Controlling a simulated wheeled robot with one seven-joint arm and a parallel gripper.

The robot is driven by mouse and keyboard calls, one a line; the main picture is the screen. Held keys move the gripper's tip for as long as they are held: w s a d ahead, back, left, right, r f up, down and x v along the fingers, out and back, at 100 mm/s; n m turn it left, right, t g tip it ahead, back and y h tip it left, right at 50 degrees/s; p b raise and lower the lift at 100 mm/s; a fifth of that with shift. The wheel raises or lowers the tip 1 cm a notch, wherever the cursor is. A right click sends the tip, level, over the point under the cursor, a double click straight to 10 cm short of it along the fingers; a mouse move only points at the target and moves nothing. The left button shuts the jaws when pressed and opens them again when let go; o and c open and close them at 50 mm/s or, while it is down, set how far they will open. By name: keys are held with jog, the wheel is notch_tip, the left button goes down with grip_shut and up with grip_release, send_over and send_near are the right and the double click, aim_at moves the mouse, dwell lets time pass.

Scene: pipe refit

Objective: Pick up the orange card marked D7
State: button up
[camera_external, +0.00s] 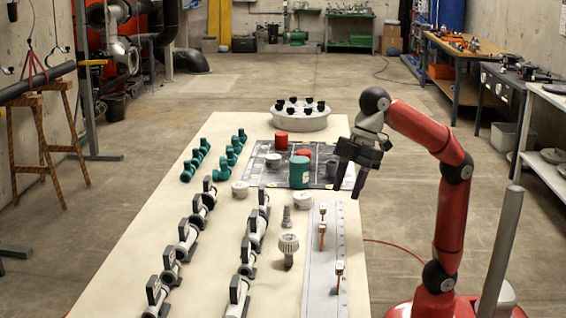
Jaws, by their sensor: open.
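Several small orange-and-white cards or tags stand along a pale grey strip (318,290) at the table's right side. One is at the far end (323,209), one is in the middle (322,231), and one is nearer the front (339,268). Their markings are too small to read, so I cannot tell which is D7. My gripper (346,193) is open and empty, with its dark fingers pointing down. In the picture it appears just right of the far card, above the table's right edge. Its exact height is unclear.
A dark gridded tray (262,150) holds red, teal and grey parts. A round white holder (300,122) stands behind it. Grey fittings (289,243) stand left of the strip. Rows of valves (187,232) and teal elbows (190,168) fill the left side.

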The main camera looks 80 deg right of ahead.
jog(key=w+a+f+n+g+y+p, duration=0.1)
jog(key=a+n, duration=0.3)
jog(key=a, duration=0.4)
jog(key=w+a+f+n+g, duration=0.1)
jog(key=a+n+g, duration=0.15)
jog(key=a, duration=0.45)
send_over(340, 264)
jog(key=d, duration=0.2)
jog(key=shift+n+t, duration=0.35)
notch_tip(340, 264, down, 4)
jog(key=shift+a+f, duration=0.2)
jog(key=shift+f, duration=0.5)
jog(key=b+x, duration=0.1)
jog(key=x, duration=0.6)
jog(key=shift+s+a+f, duration=0.1)
jog(key=shift+a, duration=0.1)
grip_shut()
